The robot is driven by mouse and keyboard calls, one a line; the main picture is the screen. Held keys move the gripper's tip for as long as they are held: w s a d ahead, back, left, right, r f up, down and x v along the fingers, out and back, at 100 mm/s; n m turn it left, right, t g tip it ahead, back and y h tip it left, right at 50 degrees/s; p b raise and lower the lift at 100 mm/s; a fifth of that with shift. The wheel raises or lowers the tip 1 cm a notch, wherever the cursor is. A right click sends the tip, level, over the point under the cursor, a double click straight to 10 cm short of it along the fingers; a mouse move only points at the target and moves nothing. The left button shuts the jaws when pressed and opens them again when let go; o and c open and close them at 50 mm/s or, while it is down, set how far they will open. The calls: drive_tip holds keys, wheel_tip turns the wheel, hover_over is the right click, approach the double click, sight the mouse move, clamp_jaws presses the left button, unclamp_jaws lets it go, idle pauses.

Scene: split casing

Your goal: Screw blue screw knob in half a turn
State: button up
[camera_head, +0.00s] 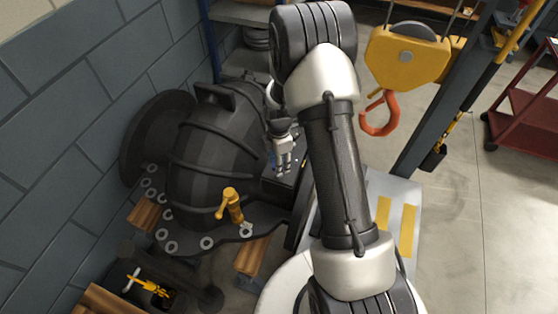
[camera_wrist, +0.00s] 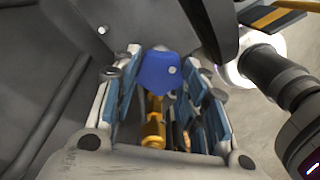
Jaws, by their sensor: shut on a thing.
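The blue screw knob (camera_wrist: 158,72) shows in the wrist view between the tips of my gripper (camera_wrist: 162,66). The jaws are shut on it. One small light round spot shows on the knob. A brass-coloured piece shows below it between the fingers; I cannot tell what it belongs to. In the head view my gripper (camera_head: 283,162) reaches down beside the right side of the dark split casing (camera_head: 205,170). The knob is too small or hidden to make out there, and its seat is not clear in either view.
A yellow hoist block with an orange hook (camera_head: 380,113) hangs right of my arm. A yellow handle tool (camera_head: 230,206) stands on the casing's flange, among several pale washers. Wooden blocks (camera_head: 250,257) lie below the flange. A red cart (camera_head: 528,120) stands at far right; open floor lies before it.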

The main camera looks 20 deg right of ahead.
drive_tip(key=m, duration=0.9)
drive_tip(key=shift+b, duration=0.35)
drive_tip(key=m, duration=0.4)
drive_tip(key=shift+m, duration=0.3)
drive_tip(key=m, duration=0.9)
drive_tip(key=shift+b, duration=0.3)
drive_tip(key=m, duration=0.4)
drive_tip(key=shift+m, duration=0.3)
drive_tip(key=m, duration=0.4)
drive_tip(key=shift+m, duration=1.8)
drive_tip(key=shift+m, duration=0.3)
